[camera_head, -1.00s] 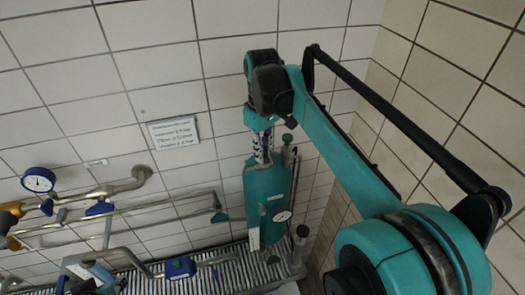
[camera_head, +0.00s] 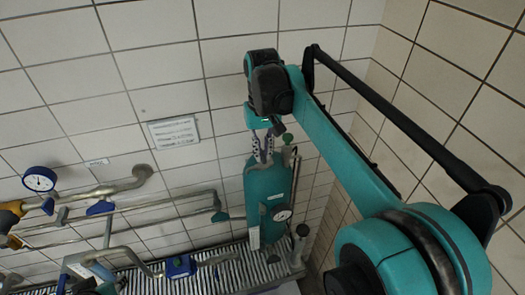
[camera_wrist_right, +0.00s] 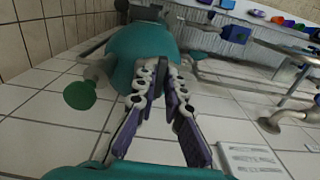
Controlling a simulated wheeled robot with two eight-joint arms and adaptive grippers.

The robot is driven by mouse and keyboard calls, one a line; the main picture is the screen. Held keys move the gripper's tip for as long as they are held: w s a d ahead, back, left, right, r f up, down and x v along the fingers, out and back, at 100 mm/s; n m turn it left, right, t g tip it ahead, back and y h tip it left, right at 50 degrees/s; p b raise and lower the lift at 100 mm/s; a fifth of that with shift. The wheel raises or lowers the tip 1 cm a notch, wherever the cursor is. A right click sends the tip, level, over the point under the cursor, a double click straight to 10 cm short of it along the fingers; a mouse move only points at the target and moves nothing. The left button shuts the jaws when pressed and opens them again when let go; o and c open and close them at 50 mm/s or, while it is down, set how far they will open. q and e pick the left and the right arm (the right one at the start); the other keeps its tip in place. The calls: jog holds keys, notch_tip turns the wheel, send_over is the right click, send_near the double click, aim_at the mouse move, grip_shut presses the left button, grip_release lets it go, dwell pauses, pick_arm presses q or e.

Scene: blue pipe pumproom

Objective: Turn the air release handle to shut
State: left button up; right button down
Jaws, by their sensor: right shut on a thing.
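The teal tank (camera_head: 268,200) stands upright against the tiled wall; its rounded top shows in the right wrist view (camera_wrist_right: 135,45). My right gripper (camera_head: 263,158) reaches down to the tank's top. In the right wrist view its two fingertips (camera_wrist_right: 158,82) close on a narrow dark piece, seemingly the air release handle (camera_wrist_right: 159,77). The fingers hide most of it, so its exact angle cannot be told. A round green knob (camera_wrist_right: 79,95) sits beside the gripper, apart from the fingers; it also shows in the head view (camera_head: 287,138). My left gripper is not in view.
A pressure gauge (camera_head: 283,215) sits at the tank's right front. Pipes with blue handles (camera_head: 101,208) and a second gauge (camera_head: 39,180) lie to the left. A white sign (camera_head: 174,132) hangs on the wall. The right wall closes in behind my right arm.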

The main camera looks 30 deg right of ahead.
aim_at(262, 155)
dwell(0.3)
jog(key=c, duration=1.6)
grip_release()
jog(key=shift+r, duration=0.1)
notch_tip(262, 155, up, 12)
jog(key=shift+f, duration=0.1)
jog(key=s+a+f+n+t, duration=0.1)
jog(key=s+a+f+t, duration=0.2)
jog(key=f, duration=0.5)
jog(key=s+a+f+n+t, duration=0.15)
jog(key=s+a+f, duration=0.25)
jog(key=f, duration=0.4)
jog(key=s+a+f+n+t, duration=0.1)
jog(key=s+a+f+t, duration=0.25)
jog(key=f, duration=0.55)
jog(key=shift+m+g, duration=0.25)
jog(key=shift+g, duration=0.15)
notch_tip(262, 155, down, 29)
jog(key=b, duration=3)
jog(key=shift+s+d+f+b, duration=0.1)
jog(key=shift+d+b, duration=0.05)
jog(key=shift+b, duration=0.15)
